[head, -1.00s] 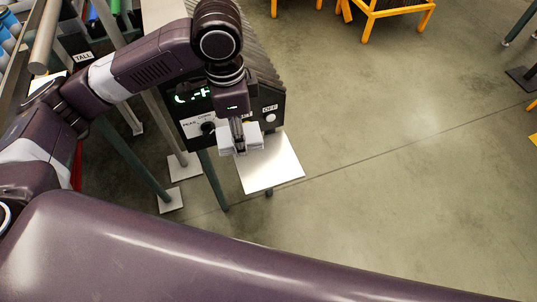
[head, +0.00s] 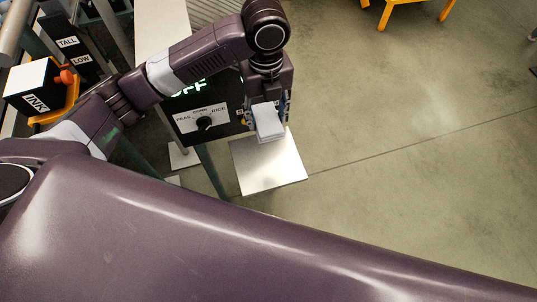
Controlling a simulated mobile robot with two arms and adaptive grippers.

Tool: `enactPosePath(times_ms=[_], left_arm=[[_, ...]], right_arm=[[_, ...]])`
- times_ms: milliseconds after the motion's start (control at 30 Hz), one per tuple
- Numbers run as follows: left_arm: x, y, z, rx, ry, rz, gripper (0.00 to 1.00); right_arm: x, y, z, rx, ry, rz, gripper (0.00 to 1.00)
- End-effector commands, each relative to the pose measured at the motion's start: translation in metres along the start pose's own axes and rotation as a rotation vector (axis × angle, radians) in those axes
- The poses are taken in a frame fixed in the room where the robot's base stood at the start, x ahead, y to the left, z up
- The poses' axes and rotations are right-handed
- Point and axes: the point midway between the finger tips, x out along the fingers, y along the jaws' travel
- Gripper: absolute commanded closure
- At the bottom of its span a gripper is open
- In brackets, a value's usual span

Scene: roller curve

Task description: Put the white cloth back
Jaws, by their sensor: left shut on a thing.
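My left gripper (head: 269,118) comes down from the top, in front of a dark control panel (head: 204,118). It is shut on the white cloth (head: 268,124), which looks like a small folded white block between the fingers. The cloth is above the back part of a flat white shelf (head: 266,172) that sticks out from the panel. I cannot tell whether the cloth touches the shelf. The front of the shelf is bare. My right gripper is not in view.
The panel has a dial (head: 204,123) with word labels and a lit green "OFF" (head: 190,88). A box marked INK (head: 36,103) sits in an orange holder at the left. TALL and LOW labels are behind it. Open floor (head: 420,150) lies to the right.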

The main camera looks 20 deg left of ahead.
Motion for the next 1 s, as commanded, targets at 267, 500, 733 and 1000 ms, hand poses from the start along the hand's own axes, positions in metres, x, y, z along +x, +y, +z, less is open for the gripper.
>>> enactPosePath(times_ms=[267, 500, 733, 1000], left_arm=[[0.063, 0.002, -0.002, 0.007, 0.004, 0.007, 0.76], [0.124, 0.001, -0.002, 0.007, 0.004, 0.004, 0.76], [0.154, 0.001, 0.000, 0.007, 0.001, 0.002, 0.76], [0.189, 0.001, -0.001, 0.006, 0.001, 0.002, 0.76]], right_arm=[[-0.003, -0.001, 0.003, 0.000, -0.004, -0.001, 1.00], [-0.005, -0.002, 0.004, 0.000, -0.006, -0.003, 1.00], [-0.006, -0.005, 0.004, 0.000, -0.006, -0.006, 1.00], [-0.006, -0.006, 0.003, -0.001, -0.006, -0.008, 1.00]])
